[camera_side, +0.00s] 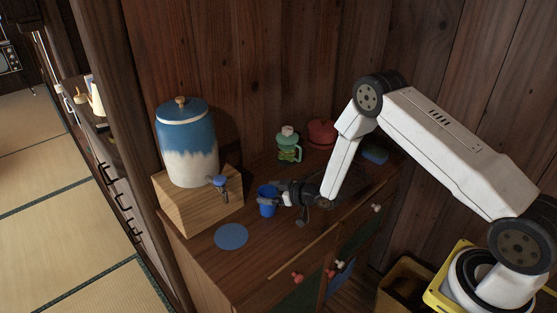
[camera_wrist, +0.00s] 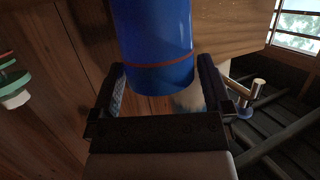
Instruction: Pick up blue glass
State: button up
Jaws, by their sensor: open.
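The blue glass (camera_side: 267,202) stands on the dark wooden cabinet top in front of the dispenser's wooden block. My gripper (camera_side: 274,195) is at the glass from the right, low over the cabinet top. In the wrist view the glass (camera_wrist: 155,40) fills the upper middle, with a thin reddish band around it. My gripper (camera_wrist: 162,75) is open there, with one finger on each side of the glass's near end. A gap shows between the glass and the right finger; contact on the left cannot be told.
A blue-and-white dispenser (camera_side: 187,145) with a tap (camera_side: 221,183) stands on a wooden block (camera_side: 200,207) behind the glass. A round blue mat (camera_side: 231,236) lies front left. A green jug (camera_side: 288,147), red pot (camera_side: 322,134) and blue item (camera_side: 375,154) stand along the back.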

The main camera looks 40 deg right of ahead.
dwell(0.3)
grip_shut()
jog(key=shift+r, duration=0.25)
jog(key=shift+r, duration=0.85)
jog(key=s+r, duration=1.1)
jog(key=s, duration=0.3)
